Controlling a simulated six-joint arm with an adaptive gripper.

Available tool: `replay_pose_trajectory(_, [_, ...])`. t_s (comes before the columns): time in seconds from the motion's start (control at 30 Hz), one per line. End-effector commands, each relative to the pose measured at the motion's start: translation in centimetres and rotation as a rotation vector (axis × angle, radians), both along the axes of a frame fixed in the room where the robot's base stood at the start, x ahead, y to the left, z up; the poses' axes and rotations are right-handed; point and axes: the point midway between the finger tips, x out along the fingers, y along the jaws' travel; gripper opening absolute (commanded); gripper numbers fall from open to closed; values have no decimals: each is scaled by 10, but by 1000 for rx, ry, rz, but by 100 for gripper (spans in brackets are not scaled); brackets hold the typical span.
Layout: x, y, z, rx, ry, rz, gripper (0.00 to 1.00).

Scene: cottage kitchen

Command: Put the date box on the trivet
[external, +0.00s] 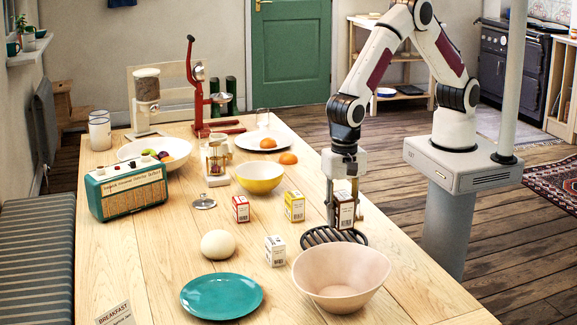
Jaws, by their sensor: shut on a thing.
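The date box appears to be the small dark brown box with a white label (344,212). My gripper (343,212) points straight down and is shut on it, with a finger on each side. The trivet (320,238) is a dark, round, slatted piece on the table near the right edge. The box is upright right over the back part of the trivet. I cannot tell whether its bottom touches the slats or hangs slightly above. The trivet's front edge is partly hidden by the pink bowl.
A large pink bowl (341,272) stands right in front of the trivet. A yellow box (294,206), a red box (241,208) and a white box (275,250) stand to the left. A yellow bowl (259,178) and two oranges (287,158) are farther back.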

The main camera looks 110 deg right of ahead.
Motion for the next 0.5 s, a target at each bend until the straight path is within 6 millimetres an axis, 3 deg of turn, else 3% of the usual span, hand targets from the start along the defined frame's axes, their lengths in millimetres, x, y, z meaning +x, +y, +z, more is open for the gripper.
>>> replay_pose_trajectory(0.2, [0,0,-18,0,0,0,5])
replay_pose_trajectory(0.5, [0,0,-20,0,0,0,5])
